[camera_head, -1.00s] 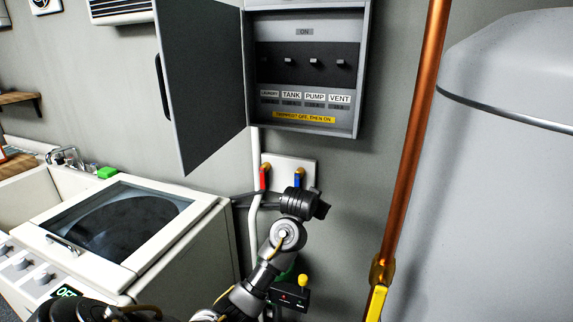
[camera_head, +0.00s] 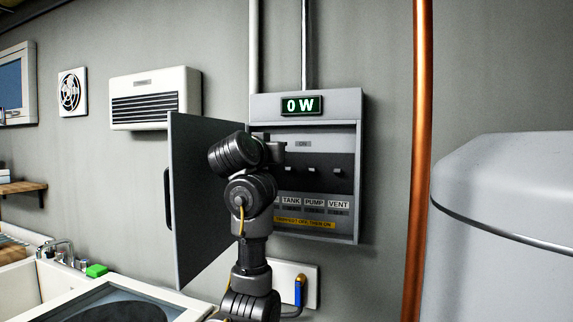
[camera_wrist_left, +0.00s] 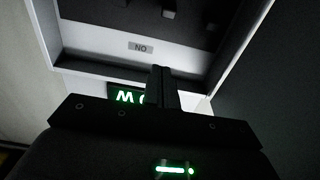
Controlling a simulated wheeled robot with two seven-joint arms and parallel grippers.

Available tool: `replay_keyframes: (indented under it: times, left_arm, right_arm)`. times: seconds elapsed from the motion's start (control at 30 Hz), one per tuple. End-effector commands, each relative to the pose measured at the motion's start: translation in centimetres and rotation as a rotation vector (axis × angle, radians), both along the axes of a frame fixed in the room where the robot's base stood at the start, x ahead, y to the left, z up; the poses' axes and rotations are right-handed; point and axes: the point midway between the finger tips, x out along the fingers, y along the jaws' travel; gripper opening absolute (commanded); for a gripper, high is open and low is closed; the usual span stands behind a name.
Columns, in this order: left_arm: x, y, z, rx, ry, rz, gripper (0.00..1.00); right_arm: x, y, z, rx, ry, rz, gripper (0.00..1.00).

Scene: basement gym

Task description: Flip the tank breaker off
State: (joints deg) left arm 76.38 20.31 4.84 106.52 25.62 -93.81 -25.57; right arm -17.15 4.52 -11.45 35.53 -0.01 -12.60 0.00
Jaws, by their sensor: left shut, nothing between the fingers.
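The breaker panel (camera_head: 304,108) is on the wall with its door (camera_head: 205,190) open to the left. Its row of black switches sits below an ON label. The TANK breaker (camera_head: 290,170) is above the TANK label (camera_head: 291,200), beside the PUMP and VENT breakers. I cannot tell its exact tilt. My left gripper (camera_head: 281,147) is in front of the panel's upper left, above the TANK breaker, and its arm hides the LAUNDRY breaker. In the left wrist view the fingers (camera_wrist_left: 162,86) are shut and empty, near the ON label (camera_wrist_left: 140,47). My right gripper is out of view.
The display (camera_head: 301,105) on top of the panel reads 0 W. A copper pipe (camera_head: 417,150) and a large grey tank (camera_head: 500,220) stand to the right. A blue-handled valve (camera_head: 299,290) is below the panel. A washer (camera_head: 165,300) is at lower left.

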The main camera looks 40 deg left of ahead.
Motion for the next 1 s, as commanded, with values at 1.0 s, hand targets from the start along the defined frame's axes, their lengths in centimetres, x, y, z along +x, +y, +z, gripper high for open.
replay_keyframes:
  times: [1.0]
  left_arm:
    - [8.3, 2.9, -3.6, 0.0, 0.001, 0.0, 0.0]
  right_arm:
    - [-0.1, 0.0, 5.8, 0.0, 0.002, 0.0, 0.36]
